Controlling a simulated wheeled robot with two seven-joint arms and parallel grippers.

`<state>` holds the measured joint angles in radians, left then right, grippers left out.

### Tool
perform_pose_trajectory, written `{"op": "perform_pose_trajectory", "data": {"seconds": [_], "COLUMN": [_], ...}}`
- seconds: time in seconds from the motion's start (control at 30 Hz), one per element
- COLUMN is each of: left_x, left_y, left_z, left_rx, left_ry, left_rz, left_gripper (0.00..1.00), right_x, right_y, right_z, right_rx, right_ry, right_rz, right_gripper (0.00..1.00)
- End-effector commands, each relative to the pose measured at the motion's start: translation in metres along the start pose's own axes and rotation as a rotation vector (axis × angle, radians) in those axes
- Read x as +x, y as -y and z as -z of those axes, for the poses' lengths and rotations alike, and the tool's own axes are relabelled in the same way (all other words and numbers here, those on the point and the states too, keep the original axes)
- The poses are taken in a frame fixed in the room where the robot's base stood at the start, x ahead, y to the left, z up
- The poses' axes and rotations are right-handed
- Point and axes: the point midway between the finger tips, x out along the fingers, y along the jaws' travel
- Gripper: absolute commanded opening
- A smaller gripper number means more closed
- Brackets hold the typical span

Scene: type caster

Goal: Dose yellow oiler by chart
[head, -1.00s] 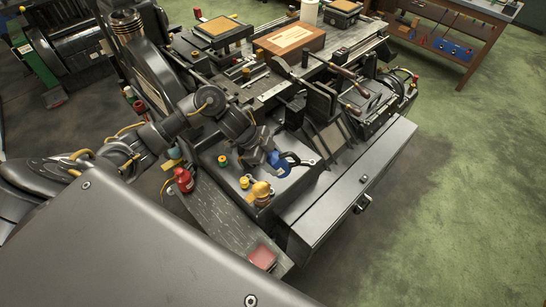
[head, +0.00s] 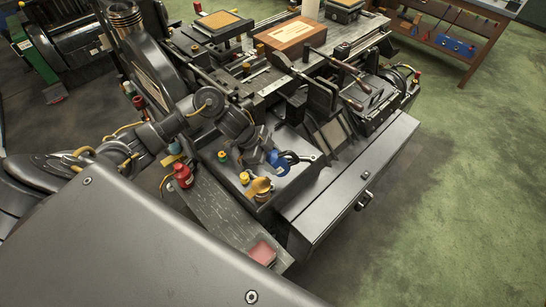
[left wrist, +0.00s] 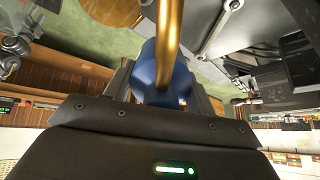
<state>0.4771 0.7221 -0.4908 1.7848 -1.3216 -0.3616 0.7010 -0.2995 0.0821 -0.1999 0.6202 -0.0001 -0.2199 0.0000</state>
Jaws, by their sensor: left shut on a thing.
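My left gripper (head: 268,155) is over the dark tray (head: 217,171), shut on a blue thing (head: 284,163). In the left wrist view the blue body (left wrist: 151,83) sits between the fingers, with a brass-coloured tube (left wrist: 168,40) passing in front. An amber-yellow thing (head: 259,187) stands just below the gripper at the tray's near end; its exact shape is unclear. A small yellow-capped container (head: 244,178) is left of it, and a green-and-yellow one (head: 223,156) farther back. I cannot tell which is the yellow oiler. No chart is readable.
A red can (head: 183,176) stands left of the tray. A red pad (head: 262,252) lies on the grey board's near end. A long metal box (head: 335,200) borders the tray's right side. Machine parts (head: 320,95) crowd behind. Green floor is open at right.

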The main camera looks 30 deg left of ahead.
Motion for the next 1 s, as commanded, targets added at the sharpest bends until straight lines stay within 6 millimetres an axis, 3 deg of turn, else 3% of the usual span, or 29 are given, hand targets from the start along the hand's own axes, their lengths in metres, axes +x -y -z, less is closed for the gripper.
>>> {"op": "perform_pose_trajectory", "data": {"seconds": [0.4,1.0], "left_x": [0.028,0.031], "left_y": [-0.004,-0.004], "left_z": [-0.019,-0.021], "left_rx": [0.0,-0.001], "left_ry": [0.0,0.0], "left_rz": [0.0,0.0], "left_gripper": [0.28,0.28], "right_x": [0.021,0.019], "right_y": [0.003,0.004], "right_z": [-0.002,-0.002], "right_rx": [0.001,0.001], "right_ry": [0.0,0.0], "right_rz": [0.003,0.004], "right_gripper": [0.36,0.36]}}
